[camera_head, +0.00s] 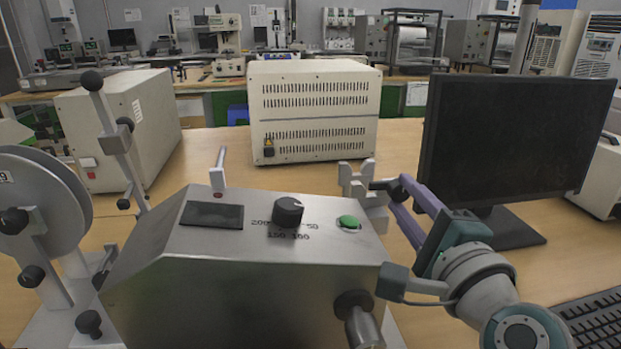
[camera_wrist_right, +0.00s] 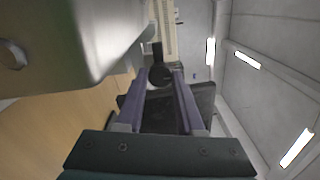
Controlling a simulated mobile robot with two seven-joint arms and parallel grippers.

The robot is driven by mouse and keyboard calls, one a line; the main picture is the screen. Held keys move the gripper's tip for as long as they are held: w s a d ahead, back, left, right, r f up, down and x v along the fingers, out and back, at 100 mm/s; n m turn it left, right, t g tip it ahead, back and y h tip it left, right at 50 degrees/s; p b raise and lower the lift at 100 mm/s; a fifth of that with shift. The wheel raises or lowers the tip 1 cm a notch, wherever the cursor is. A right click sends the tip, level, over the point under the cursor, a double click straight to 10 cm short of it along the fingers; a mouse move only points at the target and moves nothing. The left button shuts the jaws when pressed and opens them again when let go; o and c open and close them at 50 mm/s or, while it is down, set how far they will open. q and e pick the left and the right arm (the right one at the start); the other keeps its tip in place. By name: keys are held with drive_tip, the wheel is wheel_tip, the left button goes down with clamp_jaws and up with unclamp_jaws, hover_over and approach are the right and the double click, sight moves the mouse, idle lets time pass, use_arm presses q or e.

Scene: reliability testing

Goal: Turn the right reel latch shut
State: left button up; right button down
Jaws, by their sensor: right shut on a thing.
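The metal tester (camera_head: 240,270) with a sloped top stands in front of me. At its right rear corner a light metal bracket (camera_head: 361,186) rises, and a small black knob, which I take as the right reel latch, is at my fingertips beside it. My right gripper (camera_head: 386,188) reaches in from the right with purple fingers and is shut on that knob. In the right wrist view the dark round knob (camera_wrist_right: 160,76) sits between the fingertips. The fingers partly hide the latch, so its exact angle cannot be told. My left gripper is out of view.
A grey reel (camera_head: 62,200) with black knobs stands left of the tester. A black monitor (camera_head: 510,135) is close behind my right arm, with a keyboard (camera_head: 595,325) at the lower right. A beige vented box (camera_head: 315,105) stands behind; bare table lies between.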

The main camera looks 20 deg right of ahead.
drive_tip(key=shift+n, duration=0.3)
drive_tip(key=c, duration=0.5)
unclamp_jaws()
drive_tip(key=v, duration=1)
drive_tip(key=shift+a, duration=0.1)
